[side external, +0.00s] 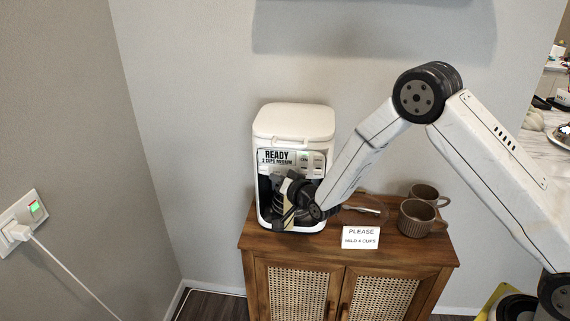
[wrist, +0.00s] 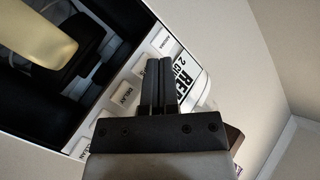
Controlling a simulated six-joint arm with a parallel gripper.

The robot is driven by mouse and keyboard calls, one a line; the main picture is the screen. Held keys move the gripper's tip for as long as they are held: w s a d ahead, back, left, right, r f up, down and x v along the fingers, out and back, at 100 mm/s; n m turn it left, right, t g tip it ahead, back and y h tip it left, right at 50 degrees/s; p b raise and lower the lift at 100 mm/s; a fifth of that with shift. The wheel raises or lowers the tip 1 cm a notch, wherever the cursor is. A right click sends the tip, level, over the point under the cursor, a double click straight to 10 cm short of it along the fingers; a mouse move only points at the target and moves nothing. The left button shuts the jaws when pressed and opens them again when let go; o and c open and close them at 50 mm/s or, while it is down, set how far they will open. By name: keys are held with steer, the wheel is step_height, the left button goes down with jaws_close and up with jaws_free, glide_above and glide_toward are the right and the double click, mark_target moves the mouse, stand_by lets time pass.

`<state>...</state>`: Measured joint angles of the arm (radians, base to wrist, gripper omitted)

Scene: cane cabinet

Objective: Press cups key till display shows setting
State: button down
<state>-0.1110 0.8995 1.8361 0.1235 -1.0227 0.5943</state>
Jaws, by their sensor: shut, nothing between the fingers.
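The white coffee maker (side external: 293,122) stands on the cabinet. Its display (side external: 277,157) reads READY, 2 CUPS MEDIUM, and part of it shows in the wrist view (wrist: 183,75). White keys (side external: 317,159) sit right of the display. In the wrist view one key (wrist: 124,94) is labelled DELAY; I cannot make out a cups label. My gripper (wrist: 158,64) is shut and empty, its dark fingers over the key panel beside the display, hiding part of it. I cannot tell whether the tips touch a key. A card (side external: 361,237) reads PLEASE MILD 4 CUPS.
The wooden cabinet (side external: 296,254) has woven cane doors. Two brown ribbed mugs (side external: 415,219) stand at the right of its top. A clear dish (side external: 352,216) with a spoon lies behind the card. The grey wall is close behind the coffee maker.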

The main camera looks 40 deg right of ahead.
steer(key=shift+w+d, duration=0.6)
stand_by(1.8)
steer(key=shift+s+a, duration=0.1)
steer(key=shift+a, duration=0.05)
steer(key=shift+s+a, duration=0.45)
steer(key=shift+s, duration=0.05)
steer(key=shift+a, duration=0.1)
stand_by(0.4)
steer(key=shift+s+a, duration=1.65)
steer(key=shift+s, duration=0.1)
steer(key=shift+s+d+r, duration=0.1)
steer(key=s+d+r+n+g, duration=0.1)
steer(key=s+g, duration=0.3)
steer(key=s, duration=0.5)
steer(key=s+d+n+g, duration=0.4)
steer(key=s+g, duration=0.1)
steer(key=s, duration=0.4)
steer(key=s+d+r+n+g, duration=0.1)
steer(key=s+d+n+g, duration=0.1)
steer(key=s, duration=0.8)
steer(key=d+g, duration=0.1)
steer(key=g, duration=0.1)
steer(key=shift+r+g, duration=0.3)
steer(key=shift+g, duration=0.1)
